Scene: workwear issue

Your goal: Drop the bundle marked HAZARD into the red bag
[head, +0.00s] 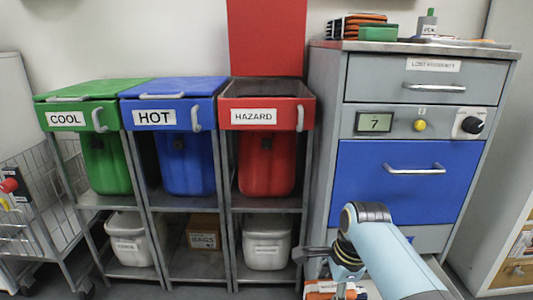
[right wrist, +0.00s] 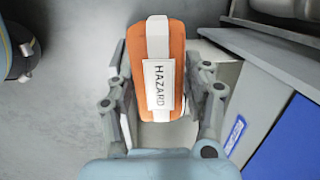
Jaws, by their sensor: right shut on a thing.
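The orange bundle (right wrist: 177,50) has a white band and a label reading HAZARD. My right gripper (right wrist: 160,72) is shut on it, with a finger on each side in the right wrist view. In the head view a bit of the orange and white bundle (head: 322,288) shows at the bottom edge, partly hidden by my right arm. The red bag (head: 266,165) hangs in the stand labelled HAZARD, and its red lid (head: 266,38) stands upright, open. The held bundle is low and to the right of the red bag. My left gripper is not in view.
The blue bag (head: 186,165) labelled HOT and the green bag (head: 106,165) labelled COOL have their lids shut. A grey cabinet (head: 340,85) with a blue drawer stands right of the red bag. A wire cart (head: 35,215) is at left.

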